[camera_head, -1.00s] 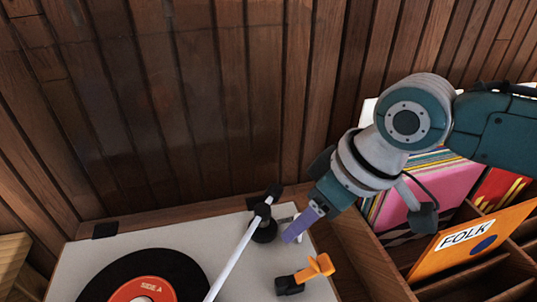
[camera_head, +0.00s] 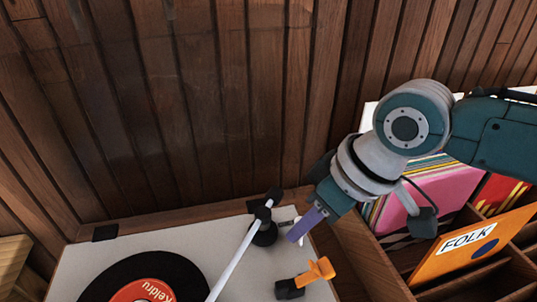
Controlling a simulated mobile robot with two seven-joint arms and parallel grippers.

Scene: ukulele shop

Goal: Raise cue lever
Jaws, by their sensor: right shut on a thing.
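The turntable (camera_head: 180,233) has a pale deck with a black record on it. Its white tonearm (camera_head: 236,250) runs from a black pivot (camera_head: 263,232) towards the front edge of the picture. My right gripper (camera_head: 298,234) points down and left, just right of the pivot. A purple piece shows at its tip; I cannot tell whether it is a finger or a handle. The jaws are shut on what seems to be the cue lever, mostly hidden there. A small pale metal part (camera_head: 285,223) shows beside the tip. My left gripper is out of view.
An orange clip-like part on a black base (camera_head: 290,288) stands on the deck close to my gripper. A wooden record crate with coloured sleeves and a FOLK divider (camera_head: 465,243) stands right. A wooden panel wall (camera_head: 200,100) rises behind.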

